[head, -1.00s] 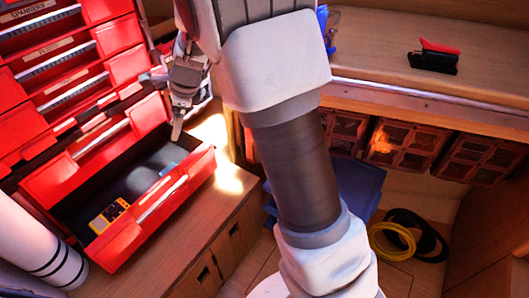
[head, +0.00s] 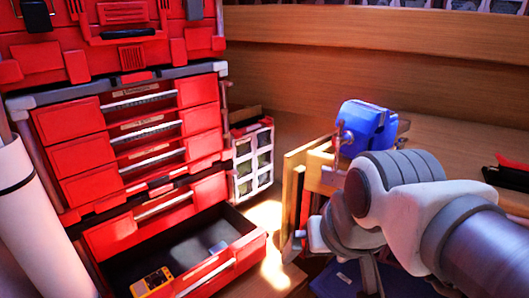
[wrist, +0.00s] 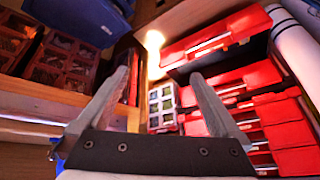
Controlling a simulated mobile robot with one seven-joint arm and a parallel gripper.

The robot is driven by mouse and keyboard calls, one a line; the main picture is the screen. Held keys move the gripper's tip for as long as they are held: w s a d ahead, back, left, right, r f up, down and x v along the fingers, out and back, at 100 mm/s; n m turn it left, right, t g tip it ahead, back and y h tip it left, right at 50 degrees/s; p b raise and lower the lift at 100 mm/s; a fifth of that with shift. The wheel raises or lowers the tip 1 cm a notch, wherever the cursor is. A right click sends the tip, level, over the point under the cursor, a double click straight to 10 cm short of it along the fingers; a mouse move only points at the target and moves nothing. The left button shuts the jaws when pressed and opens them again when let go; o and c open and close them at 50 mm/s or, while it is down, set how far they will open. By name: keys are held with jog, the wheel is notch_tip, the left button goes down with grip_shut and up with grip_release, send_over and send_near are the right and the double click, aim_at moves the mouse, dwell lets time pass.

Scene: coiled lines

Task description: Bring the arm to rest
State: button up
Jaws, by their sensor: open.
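My gripper (wrist: 160,80) is open in the wrist view, with its two grey fingers spread and nothing between them. Beyond the fingers stand the red drawer units and a small clear-fronted organiser. In the head view my arm comes in from the right edge and bends at a white and grey joint in the lower right. The arm is apart from the open red drawer (head: 222,262) at the lower left.
The red tool cabinet (head: 85,137) fills the left. The open drawer holds a yellow instrument (head: 152,283). The clear-fronted organiser (head: 253,163) stands beside the cabinet. A blue vise (head: 366,124) sits on the wooden bench behind my arm. A white cylinder (head: 42,235) stands far left.

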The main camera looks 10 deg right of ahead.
jog(key=shift+s+d+f+n, duration=0.15)
jog(key=shift+s+d+n, duration=0.1)
jog(key=shift+s, duration=0.15)
jog(key=shift+s+d+f+n, duration=0.1)
jog(key=shift+s+n, duration=0.15)
jog(key=shift+s, duration=0.15)
jog(key=shift+r, duration=0.1)
notch_tip(320, 180, up, 15)
jog(key=p, duration=1.5)
